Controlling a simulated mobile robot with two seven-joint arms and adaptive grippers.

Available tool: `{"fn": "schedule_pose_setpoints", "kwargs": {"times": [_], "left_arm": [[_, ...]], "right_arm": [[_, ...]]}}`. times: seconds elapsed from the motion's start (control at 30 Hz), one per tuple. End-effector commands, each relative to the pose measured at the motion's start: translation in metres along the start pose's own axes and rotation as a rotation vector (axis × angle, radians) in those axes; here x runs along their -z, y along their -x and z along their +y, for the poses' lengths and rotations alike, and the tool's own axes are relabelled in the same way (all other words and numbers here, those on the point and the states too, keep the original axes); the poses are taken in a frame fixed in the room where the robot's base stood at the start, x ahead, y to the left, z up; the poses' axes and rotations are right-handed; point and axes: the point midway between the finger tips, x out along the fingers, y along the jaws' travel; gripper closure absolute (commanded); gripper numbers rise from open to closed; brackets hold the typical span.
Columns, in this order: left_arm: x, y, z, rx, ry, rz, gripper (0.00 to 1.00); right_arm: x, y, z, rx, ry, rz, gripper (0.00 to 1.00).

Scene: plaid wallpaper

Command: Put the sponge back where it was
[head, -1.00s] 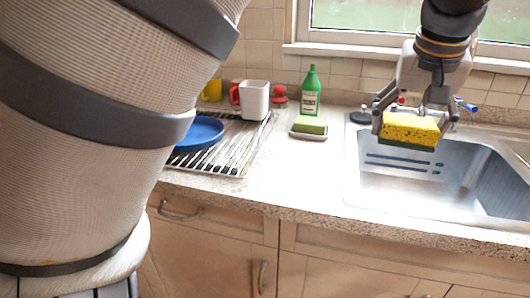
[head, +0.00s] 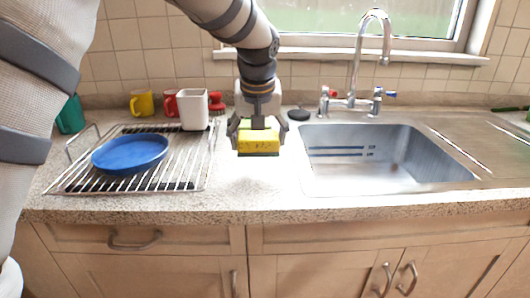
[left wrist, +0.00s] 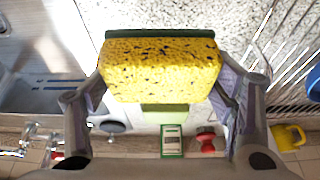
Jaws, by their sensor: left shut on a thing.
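My left gripper (head: 258,128) is shut on the yellow sponge (head: 258,142) and holds it above the counter, between the dish rack and the sink. In the left wrist view the sponge (left wrist: 160,68) sits between the two fingers, its yellow side facing the camera and a dark green layer along its far edge. A green block (left wrist: 165,107) partly shows behind the sponge there, near a green bottle (left wrist: 172,141). Both are hidden behind my gripper in the head view. My right gripper is not in view.
The dish rack (head: 205,160) with a blue plate (head: 130,153) and a white cup (head: 194,110) stands left. The sink (head: 390,160) and faucet (head: 372,60) are right. A red object (head: 217,103) stands behind the rack. The counter front (head: 255,187) is clear.

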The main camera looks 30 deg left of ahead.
Motion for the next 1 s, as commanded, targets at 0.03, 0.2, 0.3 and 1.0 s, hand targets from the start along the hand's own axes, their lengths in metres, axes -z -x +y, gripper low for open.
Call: {"fn": "schedule_pose_setpoints", "kwargs": {"times": [0.03,0.2,0.3,1.0], "left_arm": [[0.001,-0.006,-0.003,0.0,0.001,-0.002,0.5],[-0.002,-0.033,-0.011,0.001,-0.002,-0.002,0.5],[-0.008,-0.046,-0.011,0.001,-0.001,0.001,0.5],[-0.01,-0.05,-0.011,-0.001,0.0,0.003,0.04]], "right_arm": [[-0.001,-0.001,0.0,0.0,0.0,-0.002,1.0],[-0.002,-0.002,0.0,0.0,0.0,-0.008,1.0],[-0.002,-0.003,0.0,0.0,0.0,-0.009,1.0],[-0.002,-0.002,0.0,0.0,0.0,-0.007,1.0]]}}
